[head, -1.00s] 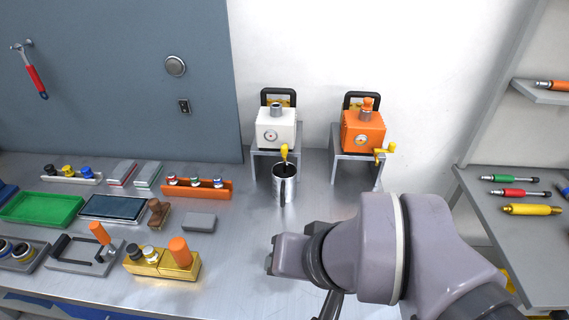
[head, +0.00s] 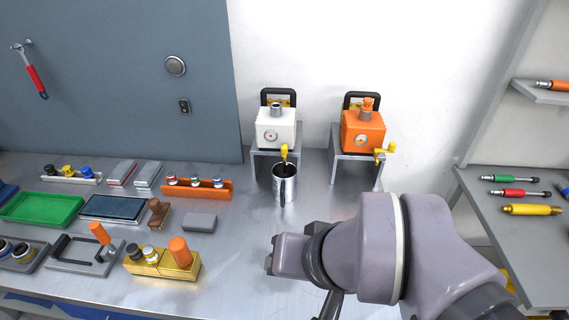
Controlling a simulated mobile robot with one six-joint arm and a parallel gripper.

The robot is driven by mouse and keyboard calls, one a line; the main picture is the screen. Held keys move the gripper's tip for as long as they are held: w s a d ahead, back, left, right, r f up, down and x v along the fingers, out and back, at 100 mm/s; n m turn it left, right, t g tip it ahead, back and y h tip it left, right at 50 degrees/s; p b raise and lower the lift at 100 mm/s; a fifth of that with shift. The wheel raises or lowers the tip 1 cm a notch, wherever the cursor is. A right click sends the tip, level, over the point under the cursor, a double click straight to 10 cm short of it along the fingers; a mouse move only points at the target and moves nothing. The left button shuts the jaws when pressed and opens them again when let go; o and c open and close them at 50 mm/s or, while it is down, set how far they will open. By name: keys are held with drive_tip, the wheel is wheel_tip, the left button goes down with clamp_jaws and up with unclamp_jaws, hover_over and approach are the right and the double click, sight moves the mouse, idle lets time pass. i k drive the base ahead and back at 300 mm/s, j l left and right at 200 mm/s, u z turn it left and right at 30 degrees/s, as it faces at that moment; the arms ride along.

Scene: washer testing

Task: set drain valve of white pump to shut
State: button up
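The white pump (head: 277,131) sits on a grey metal stand at the back of the bench. It has a round gauge on its front and a black handle behind. Its yellow drain valve (head: 285,153) is at the lower front, its lever roughly upright. A steel cup (head: 284,188) with dark contents stands right below the valve. My arm reaches in from the lower right, with its wrist in front of the cup and apart from the pump. A dark part (head: 330,304) below the wrist may belong to my gripper; the fingertips are hidden.
An orange pump (head: 362,133) with a yellow valve handle (head: 384,151) sideways stands on a similar stand at right. Trays, blocks and an orange rack (head: 197,189) fill the left of the bench. Bare bench (head: 235,240) lies between them and my wrist.

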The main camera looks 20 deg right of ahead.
sight(283, 148)
drive_tip(key=j+z, duration=0.2)
drive_tip(key=z, duration=0.2)
drive_tip(key=j+z, duration=0.25)
drive_tip(key=z, duration=0.15)
drive_tip(key=j+z, duration=0.25)
drive_tip(key=z, duration=0.15)
drive_tip(key=j+z, duration=0.2)
drive_tip(key=z, duration=0.2)
